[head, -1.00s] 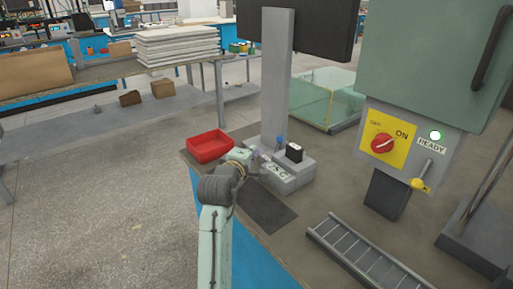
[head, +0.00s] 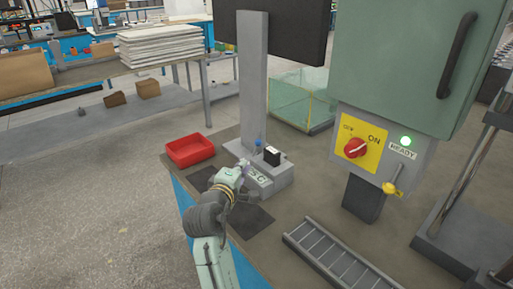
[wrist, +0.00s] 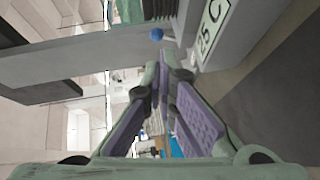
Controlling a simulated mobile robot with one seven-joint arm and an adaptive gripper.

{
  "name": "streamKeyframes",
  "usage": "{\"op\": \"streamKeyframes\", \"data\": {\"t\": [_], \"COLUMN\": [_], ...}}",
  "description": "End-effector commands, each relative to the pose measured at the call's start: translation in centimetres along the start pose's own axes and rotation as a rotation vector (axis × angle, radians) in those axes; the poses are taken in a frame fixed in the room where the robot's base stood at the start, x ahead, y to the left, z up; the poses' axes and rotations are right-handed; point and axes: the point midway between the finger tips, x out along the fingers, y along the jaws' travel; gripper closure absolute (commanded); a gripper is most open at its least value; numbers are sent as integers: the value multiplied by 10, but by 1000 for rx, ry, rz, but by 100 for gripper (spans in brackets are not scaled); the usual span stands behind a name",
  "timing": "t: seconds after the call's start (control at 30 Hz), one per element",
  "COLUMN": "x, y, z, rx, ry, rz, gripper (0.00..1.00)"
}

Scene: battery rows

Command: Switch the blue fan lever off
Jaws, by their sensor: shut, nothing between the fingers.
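The blue lever knob (head: 258,142) sits on a short stem at the foot of the grey column, beside a small black-and-white block (head: 272,155) on the grey base unit (head: 282,178). In the wrist view the blue knob (wrist: 157,34) shows at the top, beyond the fingertips and apart from them. My gripper (head: 242,168) is in front of the base unit, a little left of and below the knob in the head view. In the wrist view my gripper (wrist: 168,78) has its fingertips together, with nothing between them. The lever's exact angle is hard to tell.
A red bin (head: 190,150) stands left of the column (head: 253,80). To the right is a cabinet with a red rotary switch (head: 356,148), a green READY light (head: 405,141) and a yellow-knobbed lever (head: 390,188). A metal rack (head: 335,255) lies in front.

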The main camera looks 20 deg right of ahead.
Motion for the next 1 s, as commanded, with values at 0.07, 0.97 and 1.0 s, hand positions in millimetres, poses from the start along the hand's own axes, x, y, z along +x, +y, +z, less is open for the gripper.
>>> {"op": "streamKeyframes", "data": {"t": [0.07, 0.97, 1.0], "x": [13, 130, 130], "y": [2, 0, 0], "z": [1, 0, 0], "rx": [-1, 0, 0], "ry": [-4, 0, 0], "rz": [-1, 0, 0], "gripper": [100, 100, 100]}}
